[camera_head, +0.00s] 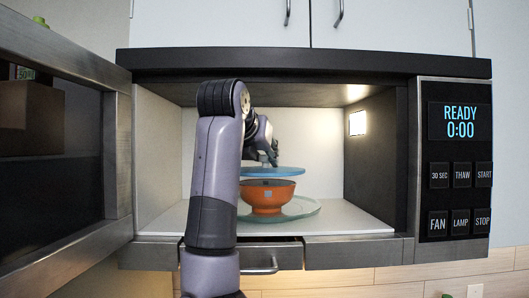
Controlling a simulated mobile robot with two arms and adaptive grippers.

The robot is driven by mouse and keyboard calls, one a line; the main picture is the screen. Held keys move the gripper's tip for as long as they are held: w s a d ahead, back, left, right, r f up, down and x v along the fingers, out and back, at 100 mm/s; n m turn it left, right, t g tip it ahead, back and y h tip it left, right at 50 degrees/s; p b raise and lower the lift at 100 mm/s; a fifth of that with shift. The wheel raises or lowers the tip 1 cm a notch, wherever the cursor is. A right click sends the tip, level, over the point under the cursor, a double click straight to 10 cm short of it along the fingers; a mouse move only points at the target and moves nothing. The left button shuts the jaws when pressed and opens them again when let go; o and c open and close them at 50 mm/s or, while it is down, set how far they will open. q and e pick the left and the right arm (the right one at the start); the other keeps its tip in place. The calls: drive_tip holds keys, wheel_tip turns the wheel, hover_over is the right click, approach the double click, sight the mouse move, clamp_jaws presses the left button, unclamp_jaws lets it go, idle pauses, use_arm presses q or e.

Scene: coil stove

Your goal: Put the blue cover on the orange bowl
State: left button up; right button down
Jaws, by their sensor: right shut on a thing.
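The orange bowl (267,197) stands upright on the glass turntable inside the open microwave. The flat, round blue cover (285,172) is level just above the bowl's rim, with a thin gap showing between them. My right gripper (269,158) is shut on the top of the blue cover, inside the microwave. My right arm crosses the front of the microwave and hides the left side of the bowl and turntable. My left gripper is not in view.
The microwave door (118,150) stands open on the left. The glass turntable (307,209) sits on the pale microwave floor. The dark side wall (372,160) and control panel (460,160) are on the right. A drawer handle (262,268) is below.

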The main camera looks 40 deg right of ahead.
drive_tip(key=shift+w+d+f, duration=0.25)
drive_tip(key=shift+d+f, duration=0.4)
drive_tip(key=shift+f, duration=0.1)
drive_tip(key=shift+w+f, duration=0.1)
drive_tip(key=shift+f, duration=0.1)
drive_tip(key=shift+a, duration=0.35)
drive_tip(key=shift+f, duration=0.2)
drive_tip(key=c, duration=1.3)
unclamp_jaws()
drive_tip(key=shift+d, duration=0.15)
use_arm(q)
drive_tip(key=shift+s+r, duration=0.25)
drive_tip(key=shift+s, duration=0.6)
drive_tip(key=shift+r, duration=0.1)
